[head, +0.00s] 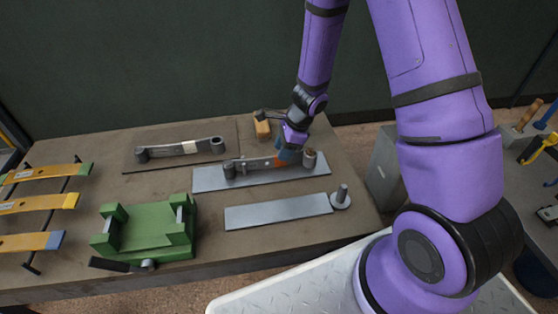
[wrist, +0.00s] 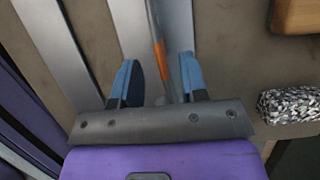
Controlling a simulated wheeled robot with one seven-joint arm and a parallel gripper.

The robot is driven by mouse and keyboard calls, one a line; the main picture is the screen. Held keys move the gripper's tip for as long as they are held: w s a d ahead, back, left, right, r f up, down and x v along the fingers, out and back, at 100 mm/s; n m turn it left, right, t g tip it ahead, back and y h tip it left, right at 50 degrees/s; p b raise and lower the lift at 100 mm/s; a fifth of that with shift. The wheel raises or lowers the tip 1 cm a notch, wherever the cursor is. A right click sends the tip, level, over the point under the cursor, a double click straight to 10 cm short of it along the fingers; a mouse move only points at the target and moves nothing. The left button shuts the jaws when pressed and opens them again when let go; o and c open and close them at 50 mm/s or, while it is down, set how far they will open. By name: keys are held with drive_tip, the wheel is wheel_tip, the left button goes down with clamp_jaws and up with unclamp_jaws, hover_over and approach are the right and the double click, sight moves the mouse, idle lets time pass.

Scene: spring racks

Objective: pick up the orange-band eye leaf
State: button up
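The orange-band eye leaf (head: 250,164) is a dark grey bar with an eye at each end and an orange band near its right part. It lies on a flat grey plate (head: 210,182). My gripper (head: 288,152) is over its right part, close to the band, and covers some of it in the head view. In the wrist view my gripper (wrist: 160,78) is open, with a blue finger on each side of the leaf (wrist: 153,20). A gap shows between the leaf and each finger. The orange band shows between the fingertips. The leaf's near end is hidden by my gripper.
Another eye leaf with a pale band (head: 188,148) lies behind. A wooden block (head: 262,127) stands behind my gripper. In front are a bare grey plate (head: 278,211), a pin on a round base (head: 341,197) and a green fixture (head: 145,232). Yellow leaves (head: 40,203) sit on a rack at left.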

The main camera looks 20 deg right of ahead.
sight(277, 167)
drive_tip(key=x, duration=0.4)
drive_tip(key=shift+a+f, duration=0.2)
drive_tip(key=shift+f, duration=0.15)
clamp_jaws()
